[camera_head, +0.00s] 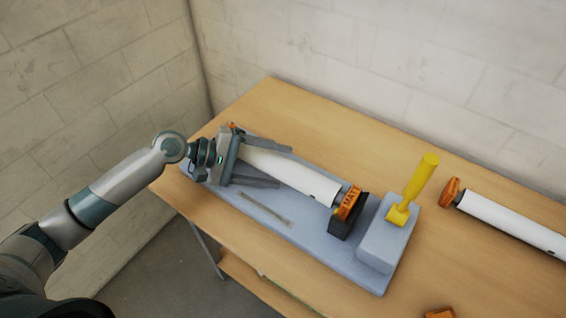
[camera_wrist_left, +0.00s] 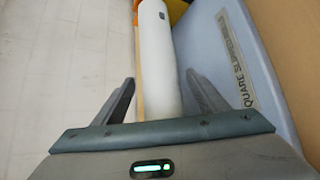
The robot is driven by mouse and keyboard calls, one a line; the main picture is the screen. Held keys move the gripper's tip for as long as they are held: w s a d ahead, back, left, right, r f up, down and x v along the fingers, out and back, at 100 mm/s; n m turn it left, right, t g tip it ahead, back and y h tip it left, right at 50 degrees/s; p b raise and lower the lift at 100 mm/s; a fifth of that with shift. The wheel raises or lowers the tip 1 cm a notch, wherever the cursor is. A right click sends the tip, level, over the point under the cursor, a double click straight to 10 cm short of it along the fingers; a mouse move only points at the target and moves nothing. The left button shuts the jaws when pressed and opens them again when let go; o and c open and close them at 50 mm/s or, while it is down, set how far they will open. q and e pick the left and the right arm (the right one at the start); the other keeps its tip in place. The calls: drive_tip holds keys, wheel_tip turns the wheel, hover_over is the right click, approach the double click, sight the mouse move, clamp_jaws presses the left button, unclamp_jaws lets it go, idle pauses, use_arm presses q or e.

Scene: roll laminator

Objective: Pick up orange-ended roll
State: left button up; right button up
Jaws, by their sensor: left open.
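A white roll (camera_head: 290,174) with an orange end marked "MAT" (camera_head: 350,203) lies along the grey-blue laminator base (camera_head: 345,262). Its orange end is at a black block (camera_head: 342,226). My left gripper (camera_head: 284,166) is open at the roll's far-left part, with one finger on each side of it. In the left wrist view the roll (camera_wrist_left: 160,60) runs between the two open fingers (camera_wrist_left: 161,80); whether they touch it I cannot tell. A second white roll (camera_head: 510,219) with an orange end (camera_head: 451,192) lies on the table at the right. My right gripper is out of view.
A yellow handle (camera_head: 420,180) stands on a grey block (camera_head: 384,243) at the base's right end. A small orange piece (camera_head: 440,313) shows at the bottom edge. The wooden table (camera_head: 330,122) is bare behind the base, with a block wall beyond.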

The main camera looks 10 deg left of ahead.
sight(278, 159)
use_arm(q)
drive_tip(key=shift+x, duration=0.8)
drive_tip(key=shift+c, duration=0.2)
drive_tip(key=c, duration=1.5)
clamp_jaws()
drive_tip(key=shift+r, duration=0.15)
drive_tip(key=shift+r+b, duration=1)
drive_tip(key=shift+r, duration=3.9)
